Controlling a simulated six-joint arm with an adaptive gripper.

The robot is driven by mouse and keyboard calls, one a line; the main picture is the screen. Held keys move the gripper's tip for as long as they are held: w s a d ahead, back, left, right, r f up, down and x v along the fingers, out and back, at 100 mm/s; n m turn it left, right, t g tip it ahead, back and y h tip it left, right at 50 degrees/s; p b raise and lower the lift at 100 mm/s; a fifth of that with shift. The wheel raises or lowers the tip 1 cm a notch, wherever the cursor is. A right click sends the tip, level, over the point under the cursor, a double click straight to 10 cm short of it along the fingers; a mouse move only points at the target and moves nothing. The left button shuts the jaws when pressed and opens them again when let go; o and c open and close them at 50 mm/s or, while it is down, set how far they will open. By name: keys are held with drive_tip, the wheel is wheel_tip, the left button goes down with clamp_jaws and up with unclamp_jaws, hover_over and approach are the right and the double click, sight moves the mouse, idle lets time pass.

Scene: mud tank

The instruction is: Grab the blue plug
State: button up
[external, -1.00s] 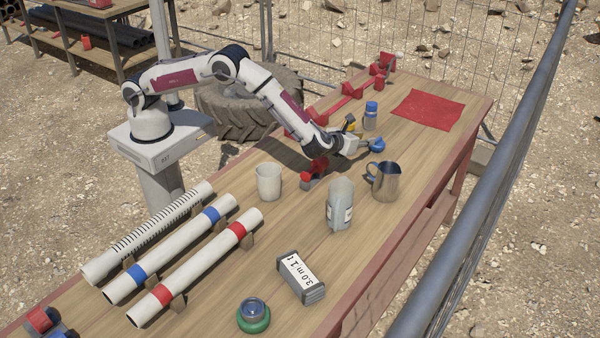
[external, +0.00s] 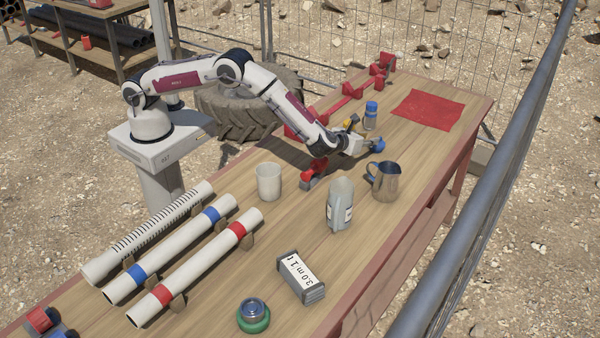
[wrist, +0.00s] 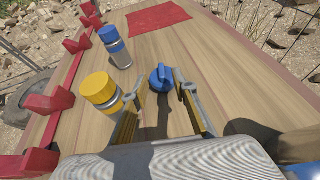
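The blue plug (wrist: 161,78) stands on the wooden table, with a round blue body and a raised grip on top. In the external view the blue plug (external: 378,146) shows at the end of my gripper (external: 367,144), partly covered by it. In the wrist view my gripper (wrist: 160,84) is open, with one finger to the left of the plug and one to the right. A gap shows between the plug and each finger. I cannot tell how high the fingertips are above the table.
A yellow-capped jar (wrist: 99,94) stands close to the left finger. A blue-capped jar (wrist: 114,46) stands farther off. A red rack (wrist: 62,90) runs along the left edge. A red cloth (wrist: 159,18) lies beyond.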

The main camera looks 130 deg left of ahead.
drive_tip(key=shift+x, duration=2.55)
drive_tip(key=shift+d+f, duration=0.1)
drive_tip(key=shift+f, duration=0.05)
clamp_jaws()
